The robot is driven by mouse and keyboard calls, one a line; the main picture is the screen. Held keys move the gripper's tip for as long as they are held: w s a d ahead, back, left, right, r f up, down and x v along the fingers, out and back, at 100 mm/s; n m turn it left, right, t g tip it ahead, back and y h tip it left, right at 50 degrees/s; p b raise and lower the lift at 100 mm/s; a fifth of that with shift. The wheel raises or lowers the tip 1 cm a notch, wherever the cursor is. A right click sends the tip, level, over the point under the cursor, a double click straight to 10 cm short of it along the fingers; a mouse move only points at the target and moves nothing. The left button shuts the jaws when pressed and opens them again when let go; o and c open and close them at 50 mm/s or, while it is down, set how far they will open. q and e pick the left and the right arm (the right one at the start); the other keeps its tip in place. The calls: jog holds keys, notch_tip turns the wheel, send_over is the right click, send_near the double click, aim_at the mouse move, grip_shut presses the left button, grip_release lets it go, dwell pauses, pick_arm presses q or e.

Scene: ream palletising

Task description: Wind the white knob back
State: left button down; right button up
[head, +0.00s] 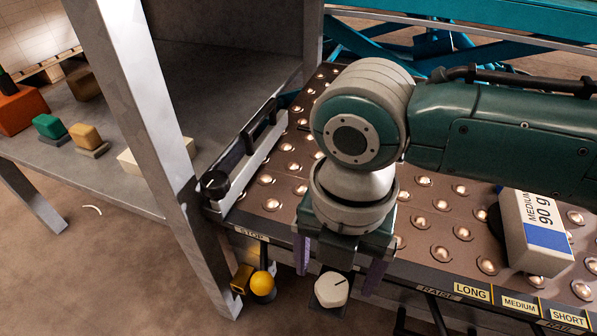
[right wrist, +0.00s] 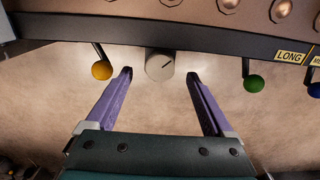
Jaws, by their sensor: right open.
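The white knob (head: 331,290) sits on the front edge of the ball-topped table, with a dark pointer line on its face. In the right wrist view the knob (right wrist: 160,65) shows its line pointing up and to the right. My right gripper (head: 338,270) is open, its two purple fingers pointing at the knob. In the right wrist view the fingertips of the gripper (right wrist: 159,74) stand wide to the left and right of the knob, with a gap on each side. My left gripper is not in view.
A yellow ball-ended lever (head: 262,284) is just left of the knob under the STOP label (head: 251,233). In the right wrist view a green ball lever (right wrist: 253,83) stands to the right. A ream (head: 536,232) lies on the ball table (head: 440,235). A grey post (head: 150,120) rises at left.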

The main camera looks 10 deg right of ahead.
aim_at(333, 286)
jog(key=shift+f+b, duration=0.7)
jog(key=shift+f, duration=0.85)
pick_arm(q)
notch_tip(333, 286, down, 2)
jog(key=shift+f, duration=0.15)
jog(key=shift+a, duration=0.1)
pick_arm(e)
jog(key=shift+c, duration=1.2)
jog(key=c, duration=1.1)
jog(key=shift+c, duration=0.2)
jog(key=shift+r, duration=0.1)
